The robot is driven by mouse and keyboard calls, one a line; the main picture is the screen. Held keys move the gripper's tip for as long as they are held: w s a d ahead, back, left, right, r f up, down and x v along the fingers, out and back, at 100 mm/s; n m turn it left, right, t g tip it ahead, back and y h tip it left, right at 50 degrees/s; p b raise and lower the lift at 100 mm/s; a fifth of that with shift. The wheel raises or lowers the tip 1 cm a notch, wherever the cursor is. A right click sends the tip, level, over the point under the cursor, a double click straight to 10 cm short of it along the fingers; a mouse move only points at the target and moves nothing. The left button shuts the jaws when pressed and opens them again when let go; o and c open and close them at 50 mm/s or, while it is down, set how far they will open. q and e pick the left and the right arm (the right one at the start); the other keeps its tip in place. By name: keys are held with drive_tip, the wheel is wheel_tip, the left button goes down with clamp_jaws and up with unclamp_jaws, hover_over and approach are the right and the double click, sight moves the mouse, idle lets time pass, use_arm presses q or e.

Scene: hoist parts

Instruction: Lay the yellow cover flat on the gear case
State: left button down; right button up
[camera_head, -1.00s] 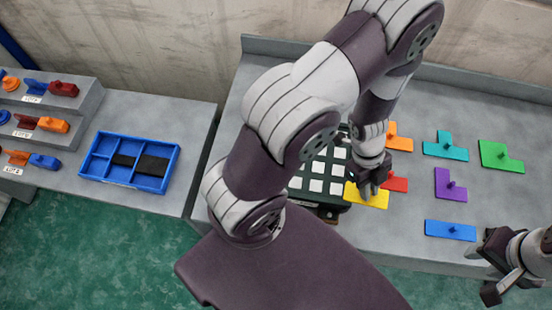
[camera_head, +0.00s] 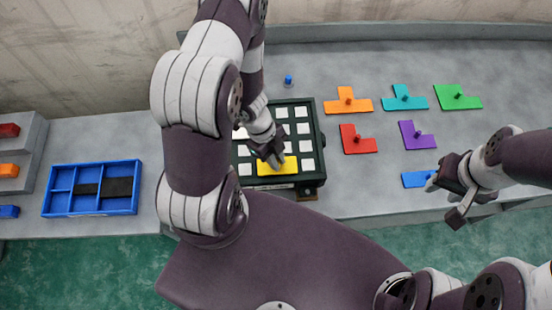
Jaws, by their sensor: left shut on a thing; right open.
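The yellow cover (camera_head: 290,167) is over the front part of the gear case (camera_head: 312,112), a dark green box with white squares on top. My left gripper (camera_head: 272,162) comes down from above and is shut on the cover, its fingers hiding the grip point. I cannot tell whether the cover touches the case top or is just above it. My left forearm hides part of the case's left side. My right gripper (camera_head: 445,195) is open and empty at the right, by the table's front edge, next to the blue cover (camera_head: 418,178).
Orange (camera_head: 348,102), teal (camera_head: 404,99), green (camera_head: 457,97), red (camera_head: 357,140) and purple (camera_head: 416,136) covers lie right of the case. A small blue knob (camera_head: 288,80) stands behind it. A blue tray (camera_head: 137,190) sits left.

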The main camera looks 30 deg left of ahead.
use_arm(q)
drive_tip(key=shift+f, duration=0.2)
drive_tip(key=shift+a, duration=0.15)
drive_tip(key=shift+a+f, duration=0.1)
drive_tip(key=shift+f, duration=0.05)
drive_tip(key=c, duration=1.1)
unclamp_jaws()
drive_tip(key=shift+d, duration=0.2)
use_arm(e)
drive_tip(key=shift+a, duration=0.1)
